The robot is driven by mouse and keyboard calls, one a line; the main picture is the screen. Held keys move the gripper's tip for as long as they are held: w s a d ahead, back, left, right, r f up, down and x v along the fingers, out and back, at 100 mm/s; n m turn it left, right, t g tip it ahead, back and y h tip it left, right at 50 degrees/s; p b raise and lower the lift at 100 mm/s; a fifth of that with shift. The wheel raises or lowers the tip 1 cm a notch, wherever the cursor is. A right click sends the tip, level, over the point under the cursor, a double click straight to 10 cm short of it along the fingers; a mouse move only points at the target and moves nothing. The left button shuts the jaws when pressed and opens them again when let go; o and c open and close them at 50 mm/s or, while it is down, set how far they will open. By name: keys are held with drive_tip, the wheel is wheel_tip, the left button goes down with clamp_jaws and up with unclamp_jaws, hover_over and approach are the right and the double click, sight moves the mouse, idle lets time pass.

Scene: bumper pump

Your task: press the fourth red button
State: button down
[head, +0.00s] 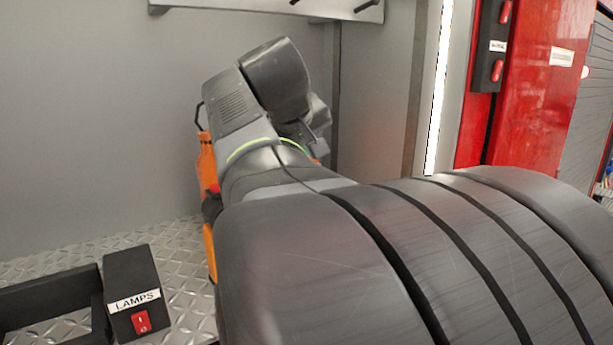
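Two red buttons show on a black strip on the red panel at the upper right: an upper one (505,12) and a lower one (497,70). A red rocker switch (141,321) sits on a black box labelled "LAMPS" at the lower left. A small red part (214,188) shows on the orange object behind my arm. I cannot tell which of these is the fourth red button. My gripper (318,143) shows only in part at the arm's end, in front of the grey back wall and away from the red panel. Its fingers are mostly hidden.
My arm covers much of the lower right. An orange object (207,160) stands behind it, largely hidden. A black frame (45,298) lies beside the lamps box on the diamond-plate surface (185,245). A light shelf (225,4) hangs at the top. A bright vertical light strip (438,90) borders the red panel (540,100).

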wheel_tip(320, 180, up, 3)
drive_tip(key=shift+f+p, duration=0.1)
drive_tip(key=shift+p, duration=0.8)
drive_tip(key=shift+r, duration=1.55)
